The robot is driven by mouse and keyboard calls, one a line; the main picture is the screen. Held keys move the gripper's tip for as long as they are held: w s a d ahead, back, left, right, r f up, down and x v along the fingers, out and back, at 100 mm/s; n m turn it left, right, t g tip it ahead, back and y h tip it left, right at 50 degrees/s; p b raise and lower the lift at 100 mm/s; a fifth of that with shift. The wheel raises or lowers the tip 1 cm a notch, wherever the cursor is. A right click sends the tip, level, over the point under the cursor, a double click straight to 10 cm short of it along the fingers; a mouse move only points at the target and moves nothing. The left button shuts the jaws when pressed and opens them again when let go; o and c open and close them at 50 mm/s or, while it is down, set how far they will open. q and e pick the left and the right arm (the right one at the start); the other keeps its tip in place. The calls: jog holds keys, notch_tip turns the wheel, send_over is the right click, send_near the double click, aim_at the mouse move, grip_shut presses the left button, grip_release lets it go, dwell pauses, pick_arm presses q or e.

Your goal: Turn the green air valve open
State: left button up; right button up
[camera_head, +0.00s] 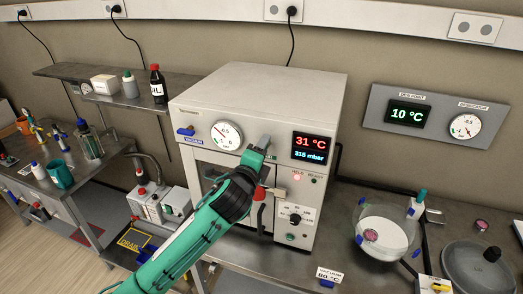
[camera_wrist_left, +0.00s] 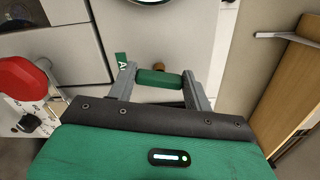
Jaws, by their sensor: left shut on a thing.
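The green air valve's handle (camera_wrist_left: 158,80) shows in the left wrist view as a short green bar, with a brass-coloured stem behind it. My left gripper (camera_wrist_left: 157,72) is shut on this handle, one grey finger at each end. A green label (camera_wrist_left: 121,60), only partly readable, is beside the left finger. In the head view my left gripper (camera_head: 263,144) is at the upper front of the white vacuum oven (camera_head: 262,88), between the round gauge and the display. There the gripper hides the green valve. My right gripper is not in view.
The oven front bears a blue valve (camera_head: 186,130), a pressure gauge (camera_head: 227,134), a display (camera_head: 309,148) reading 31 °C and 315 mbar, and a dial (camera_head: 295,217). A red part (camera_head: 260,193) is just below my gripper. A glass desiccator (camera_head: 384,240) stands right.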

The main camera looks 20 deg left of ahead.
pick_arm(q)
jog(key=shift+f+n, duration=0.1)
jog(key=shift+n, duration=1.2)
jog(key=o, duration=1)
jog(key=s+b, duration=0.1)
jog(key=s, duration=0.3)
jog(key=s+b, duration=0.2)
jog(key=s, duration=0.3)
jog(key=s+b, duration=0.1)
jog(key=s, duration=0.3)
jog(key=shift+s+a, duration=0.3)
jog(key=shift+s, duration=0.1)
